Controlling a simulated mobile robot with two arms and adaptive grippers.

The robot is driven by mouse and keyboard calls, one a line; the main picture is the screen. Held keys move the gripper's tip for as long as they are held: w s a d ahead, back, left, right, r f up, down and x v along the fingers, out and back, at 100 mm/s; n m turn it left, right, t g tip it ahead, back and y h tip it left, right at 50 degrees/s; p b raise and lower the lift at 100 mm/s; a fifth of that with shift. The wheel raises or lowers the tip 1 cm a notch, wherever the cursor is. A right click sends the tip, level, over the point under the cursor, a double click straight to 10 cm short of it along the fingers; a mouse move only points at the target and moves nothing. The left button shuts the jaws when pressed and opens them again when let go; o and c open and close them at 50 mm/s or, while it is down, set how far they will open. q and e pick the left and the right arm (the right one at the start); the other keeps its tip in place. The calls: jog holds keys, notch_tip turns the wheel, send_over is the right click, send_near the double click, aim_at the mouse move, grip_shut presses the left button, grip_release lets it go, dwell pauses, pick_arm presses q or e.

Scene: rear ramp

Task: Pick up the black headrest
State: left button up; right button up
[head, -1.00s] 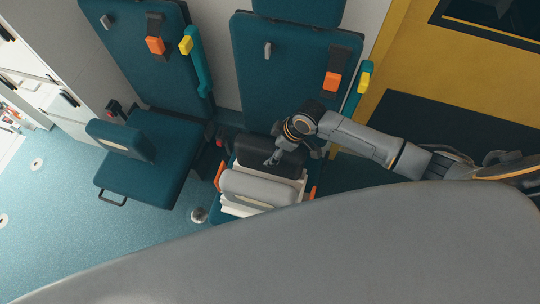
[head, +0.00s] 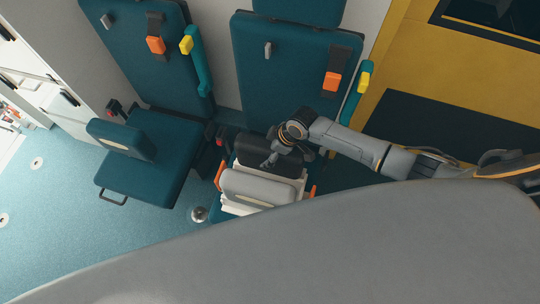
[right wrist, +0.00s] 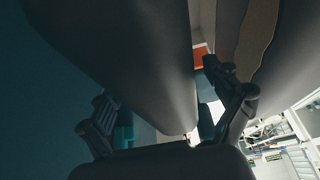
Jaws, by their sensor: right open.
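The black headrest (head: 285,166) lies on the seat below the right-hand backrest, just behind a light grey headrest (head: 258,188) in the head view. In the right wrist view a large dark form, apparently the black headrest (right wrist: 125,55), reaches between the two open fingers of the right gripper (right wrist: 168,112). No grip on it shows. My left gripper is not in view.
Both headrests sit on a whitish support (head: 238,208) on the seat, with orange parts beside it. A teal folding seat (head: 150,165) stands to the left. The backrest (head: 290,80) rises behind. Blue floor (head: 80,235) is open at the left.

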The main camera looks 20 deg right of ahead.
dwell(0.3)
jog(key=c, duration=1.9)
jog(key=shift+r, duration=0.1)
notch_tip(320, 180, up, 18)
jog(key=shift+r, duration=0.2)
